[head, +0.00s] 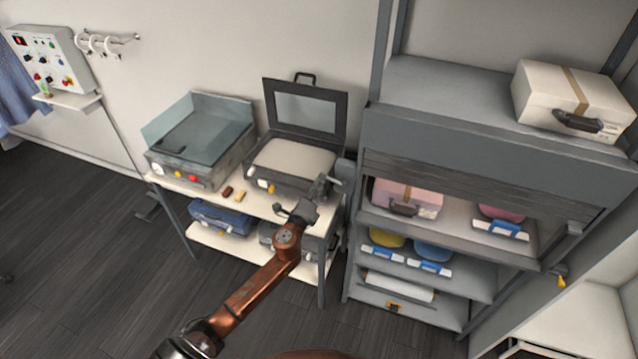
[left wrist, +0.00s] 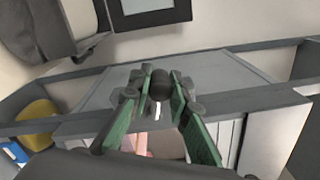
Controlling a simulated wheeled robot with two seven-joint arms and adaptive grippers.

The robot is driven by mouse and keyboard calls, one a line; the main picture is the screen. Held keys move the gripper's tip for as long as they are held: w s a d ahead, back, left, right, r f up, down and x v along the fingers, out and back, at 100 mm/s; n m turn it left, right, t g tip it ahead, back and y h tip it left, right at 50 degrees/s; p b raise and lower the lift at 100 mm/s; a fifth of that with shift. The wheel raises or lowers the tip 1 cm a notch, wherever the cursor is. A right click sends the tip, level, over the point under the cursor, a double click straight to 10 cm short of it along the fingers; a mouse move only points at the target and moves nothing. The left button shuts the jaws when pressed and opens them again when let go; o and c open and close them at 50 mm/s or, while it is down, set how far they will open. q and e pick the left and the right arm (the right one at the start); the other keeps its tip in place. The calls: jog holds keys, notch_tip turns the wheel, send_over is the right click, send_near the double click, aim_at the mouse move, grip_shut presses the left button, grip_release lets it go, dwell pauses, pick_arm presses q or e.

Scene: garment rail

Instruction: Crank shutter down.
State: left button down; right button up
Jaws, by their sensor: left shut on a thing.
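The grey cabinet (head: 470,130) stands at the right, with a slatted shutter (head: 470,184) under its header. The shutter covers only the upper part of the compartment; a pink case (head: 407,197) shows below it. My left gripper (head: 322,190) is at the cabinet's left side. In the left wrist view its green-padded fingers (left wrist: 158,90) are closed around a dark round knob (left wrist: 160,80), apparently the crank's handle. The rest of the crank is mostly hidden by the gripper. My right gripper is out of view.
A table (head: 265,205) left of the cabinet holds an open case (head: 290,165) and a glass-lidded box (head: 200,140), close to my left arm. A boxy case (head: 570,100) stands on the cabinet's upper shelf. The floor in front is clear.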

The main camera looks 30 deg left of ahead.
pick_arm(q)
jog(key=shift+d, duration=0.2)
jog(key=c, duration=2)
grip_release()
jog(key=shift+o, duration=1.2)
jog(key=shift+a, duration=0.1)
jog(key=s+d, duration=0.1)
jog(key=s, duration=1.1)
jog(key=shift+d+f, duration=0.15)
jog(key=shift+d, duration=0.1)
